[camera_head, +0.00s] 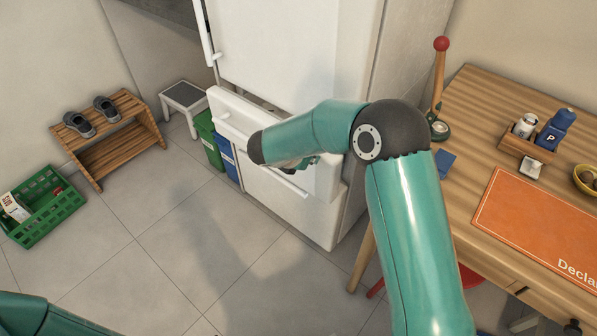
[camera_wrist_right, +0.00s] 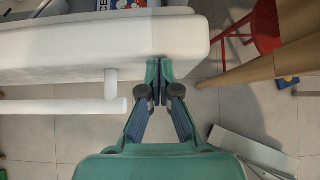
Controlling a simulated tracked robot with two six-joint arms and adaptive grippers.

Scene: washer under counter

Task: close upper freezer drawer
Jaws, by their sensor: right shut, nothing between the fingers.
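The upper freezer drawer (camera_head: 235,108) of the white fridge is pulled out, with a long white handle bar (camera_head: 293,187) on its front. My right arm crosses in front of it and hides its middle. My right gripper (camera_head: 312,160) shows only in part beside the drawer front. In the right wrist view the gripper (camera_wrist_right: 160,66) is shut and empty, its fingertips at the drawer front (camera_wrist_right: 60,62), right of the handle (camera_wrist_right: 60,106). I cannot tell whether they touch it. My left gripper is out of view; only part of that arm shows at bottom left.
A wooden table (camera_head: 470,130) with an orange mat (camera_head: 535,225) stands close on the right. A red stool (camera_wrist_right: 265,25) is beside it. Green (camera_head: 208,140) and blue (camera_head: 228,158) bins stand left of the fridge.

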